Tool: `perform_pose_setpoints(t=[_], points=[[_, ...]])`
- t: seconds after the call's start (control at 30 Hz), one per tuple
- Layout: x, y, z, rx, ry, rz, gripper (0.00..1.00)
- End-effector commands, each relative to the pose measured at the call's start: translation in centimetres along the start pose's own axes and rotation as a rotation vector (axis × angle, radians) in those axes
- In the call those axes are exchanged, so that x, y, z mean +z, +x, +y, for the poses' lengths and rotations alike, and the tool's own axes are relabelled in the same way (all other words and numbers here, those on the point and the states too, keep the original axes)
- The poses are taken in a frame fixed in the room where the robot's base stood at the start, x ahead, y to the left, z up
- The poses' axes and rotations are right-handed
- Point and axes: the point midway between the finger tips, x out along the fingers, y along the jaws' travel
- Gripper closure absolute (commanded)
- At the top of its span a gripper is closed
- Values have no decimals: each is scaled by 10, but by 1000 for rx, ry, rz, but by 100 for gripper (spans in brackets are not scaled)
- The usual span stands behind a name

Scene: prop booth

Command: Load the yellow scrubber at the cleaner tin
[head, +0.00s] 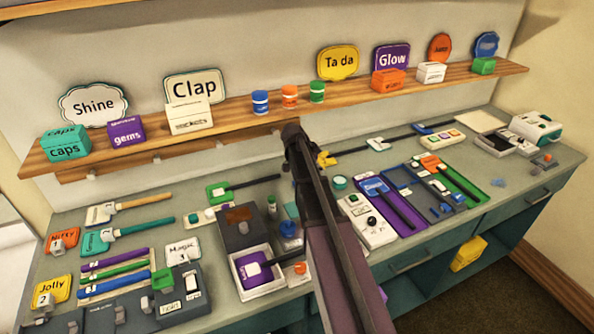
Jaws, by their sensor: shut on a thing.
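The yellow scrubber (325,158) shows just right of the dark far end of my arm, with a thin dark handle running to the right from it. My gripper (301,153) is at that far end, beside the yellow head, and is shut on the scrubber. My arm hides the fingers and the exact place of the grip. I cannot tell whether the scrubber touches the counter. I cannot tell which tin is the cleaner tin: a blue tin (289,231) and a teal round tin (339,183) stand on the counter either side of my arm.
The counter (222,288) is crowded. Green (216,191) and purple (247,270) tools lie left, a white panel (368,222) and trays (452,182) right. A wooden shelf (222,113) above bears boxes and three small tins (289,97). Signs hang above it.

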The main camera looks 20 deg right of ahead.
Motion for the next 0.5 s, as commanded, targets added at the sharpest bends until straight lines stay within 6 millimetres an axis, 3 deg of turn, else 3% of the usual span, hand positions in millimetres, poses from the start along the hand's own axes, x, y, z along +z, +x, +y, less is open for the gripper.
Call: perform_pose_setpoints(t=[0.03, 0.2, 0.5], points=[[-16, 2, 4, 1, 3, 1, 62], [-52, 16, 14, 1, 3, 4, 62], [-79, 26, 24, 0, -1, 7, 62]])
